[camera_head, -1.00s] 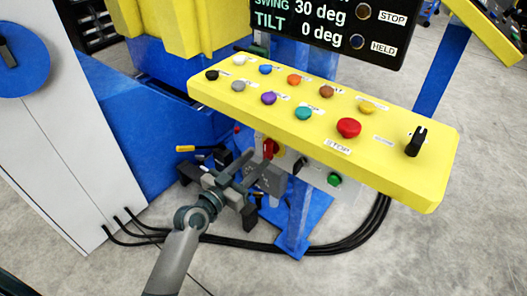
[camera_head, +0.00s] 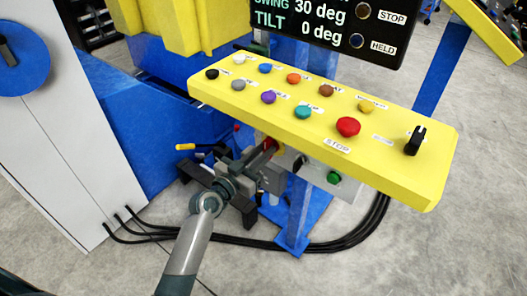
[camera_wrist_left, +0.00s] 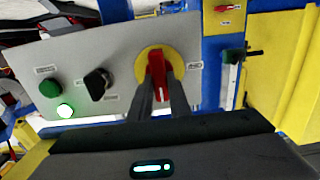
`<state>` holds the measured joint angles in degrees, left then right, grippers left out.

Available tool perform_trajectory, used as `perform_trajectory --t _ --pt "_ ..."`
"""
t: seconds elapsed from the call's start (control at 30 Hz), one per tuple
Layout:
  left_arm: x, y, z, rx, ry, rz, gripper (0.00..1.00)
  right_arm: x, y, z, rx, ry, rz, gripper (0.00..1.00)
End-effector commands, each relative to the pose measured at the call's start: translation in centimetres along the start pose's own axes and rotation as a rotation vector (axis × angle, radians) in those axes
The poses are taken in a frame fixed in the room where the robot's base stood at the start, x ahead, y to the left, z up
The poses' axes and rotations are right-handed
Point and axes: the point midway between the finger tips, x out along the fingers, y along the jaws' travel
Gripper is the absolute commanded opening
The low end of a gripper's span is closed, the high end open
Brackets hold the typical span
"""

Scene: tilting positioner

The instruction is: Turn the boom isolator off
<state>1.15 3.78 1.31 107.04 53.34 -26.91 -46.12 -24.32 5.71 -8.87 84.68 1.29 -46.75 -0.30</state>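The isolator, a red handle on a yellow round plate (camera_wrist_left: 143,62), is on a grey panel (camera_wrist_left: 115,45) in the left wrist view. The red handle (camera_wrist_left: 156,65) stands upright in the picture. My left gripper (camera_wrist_left: 159,82) has one finger on each side of the handle, and the handle fills the gap, so it looks shut on it. In the head view my left gripper (camera_head: 268,153) is at the panel under the yellow console, and only a bit of the red handle shows. The handle's label is too small to read. My right gripper is in neither view.
On the same panel are a black knob (camera_wrist_left: 98,83), a green button (camera_wrist_left: 50,88) and a lit green lamp (camera_wrist_left: 65,110). The yellow console (camera_head: 235,93) with several coloured buttons overhangs it. Black cables (camera_head: 345,241) run along the floor below.

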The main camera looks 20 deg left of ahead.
Motion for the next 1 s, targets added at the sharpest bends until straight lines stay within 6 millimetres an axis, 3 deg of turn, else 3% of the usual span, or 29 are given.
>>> perform_trajectory --t 0.47,0.63,1.0 --pt "0.0 -0.1 -0.1 -0.091 0.0 0.001 0.0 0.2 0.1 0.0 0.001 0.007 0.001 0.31" --pt "0.0 -0.2 -0.2 -0.194 0.001 0.001 0.0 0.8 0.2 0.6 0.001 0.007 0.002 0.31" --pt "0.0 -0.4 -0.1 -0.526 0.001 0.001 0.0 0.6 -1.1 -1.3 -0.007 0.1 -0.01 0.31"
